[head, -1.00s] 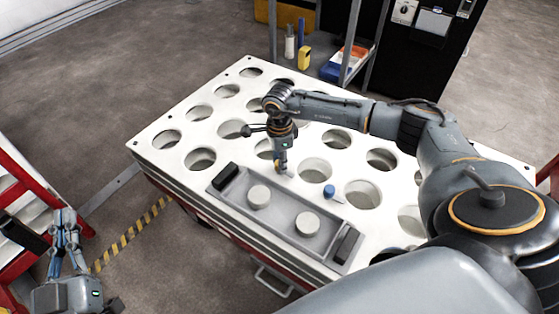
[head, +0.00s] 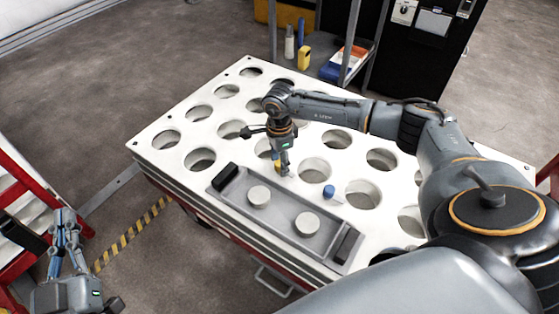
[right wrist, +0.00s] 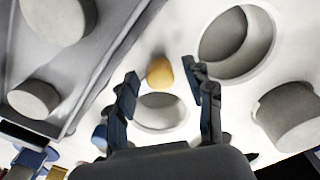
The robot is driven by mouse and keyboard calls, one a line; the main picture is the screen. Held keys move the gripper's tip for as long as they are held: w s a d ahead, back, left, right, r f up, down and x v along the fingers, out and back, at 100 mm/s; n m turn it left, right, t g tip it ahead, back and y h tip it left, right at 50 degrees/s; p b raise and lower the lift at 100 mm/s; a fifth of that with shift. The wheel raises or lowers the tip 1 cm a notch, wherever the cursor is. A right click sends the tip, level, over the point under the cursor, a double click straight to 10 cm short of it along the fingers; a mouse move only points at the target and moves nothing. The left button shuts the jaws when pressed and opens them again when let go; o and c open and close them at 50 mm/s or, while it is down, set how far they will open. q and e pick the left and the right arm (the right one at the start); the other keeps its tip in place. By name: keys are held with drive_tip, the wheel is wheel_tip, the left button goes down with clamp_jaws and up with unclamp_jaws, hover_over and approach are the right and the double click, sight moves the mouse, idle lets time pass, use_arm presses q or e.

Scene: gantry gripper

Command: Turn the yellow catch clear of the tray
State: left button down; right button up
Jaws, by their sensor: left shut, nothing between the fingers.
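The grey tray (head: 284,222) lies in the white table top near its front edge and holds two pale round pieces. The yellow catch (head: 277,166) is by the tray's far long side, partly hidden by my right gripper (head: 285,172). In the right wrist view the yellow catch (right wrist: 160,72) shows as a rounded knob in the gap between the fingers of my right gripper (right wrist: 162,90). These fingers are open, and I see no contact with the knob. My left gripper (head: 65,222) is shut and empty, low at the left, away from the table.
A blue knob (head: 329,191) stands by the tray's far side, right of the yellow catch. The white table top (head: 232,108) has several round holes. Black blocks (head: 346,245) sit at the tray's ends. A red frame (head: 30,215) stands near my left gripper.

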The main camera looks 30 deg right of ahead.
wheel_tip(320, 180, up, 12)
idle(0.6)
idle(0.4)
